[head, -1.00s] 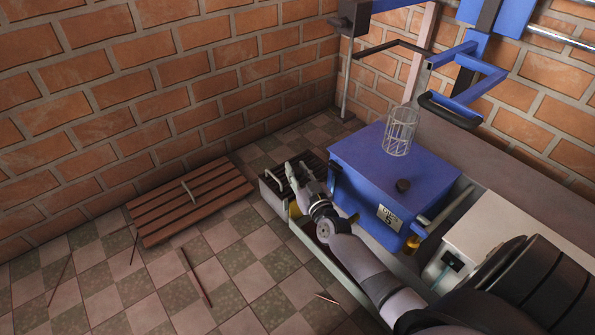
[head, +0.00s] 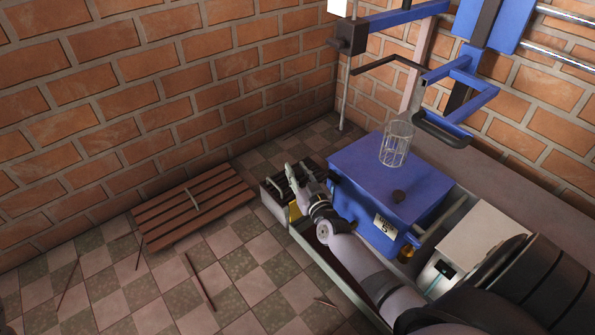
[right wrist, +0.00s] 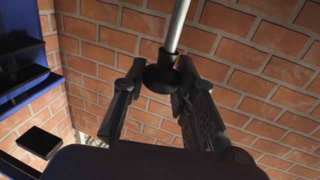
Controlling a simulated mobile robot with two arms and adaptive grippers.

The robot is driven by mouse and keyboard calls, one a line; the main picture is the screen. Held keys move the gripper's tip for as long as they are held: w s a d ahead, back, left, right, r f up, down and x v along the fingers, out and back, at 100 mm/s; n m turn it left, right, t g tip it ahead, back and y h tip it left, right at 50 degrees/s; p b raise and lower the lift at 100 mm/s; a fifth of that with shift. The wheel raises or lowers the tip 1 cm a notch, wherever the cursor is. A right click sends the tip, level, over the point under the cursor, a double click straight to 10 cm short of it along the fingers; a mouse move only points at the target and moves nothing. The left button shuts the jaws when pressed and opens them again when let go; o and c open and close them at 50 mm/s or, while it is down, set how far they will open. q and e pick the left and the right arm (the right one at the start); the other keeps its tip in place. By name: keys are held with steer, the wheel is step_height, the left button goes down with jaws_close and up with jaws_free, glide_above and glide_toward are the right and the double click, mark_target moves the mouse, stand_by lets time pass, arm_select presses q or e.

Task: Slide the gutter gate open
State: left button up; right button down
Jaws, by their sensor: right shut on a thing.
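My right arm reaches across the front of the blue box marked 5. My right gripper (head: 294,177) is at the far end of the long gutter (head: 320,262), beside the box's left corner. In the right wrist view, my right gripper (right wrist: 160,88) is shut on a round black knob (right wrist: 160,75) at the end of a thin metal rod (right wrist: 178,28). The gate plate itself cannot be made out; the hand and arm hide part of the gutter. My left gripper is out of view.
A slatted wooden pallet (head: 226,184) lies on the tiled floor to the left. Thin sticks (head: 200,282) are scattered there. Brick walls close off the back.

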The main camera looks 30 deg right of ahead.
steer(key=c, duration=1.3)
jaws_free()
steer(key=s, duration=0.4)
steer(key=s+a, duration=0.1)
steer(key=s, duration=0.3)
steer(key=s+a, duration=0.1)
steer(key=s, duration=0.3)
steer(key=shift+a, duration=0.1)
steer(key=shift+w+r, duration=0.1)
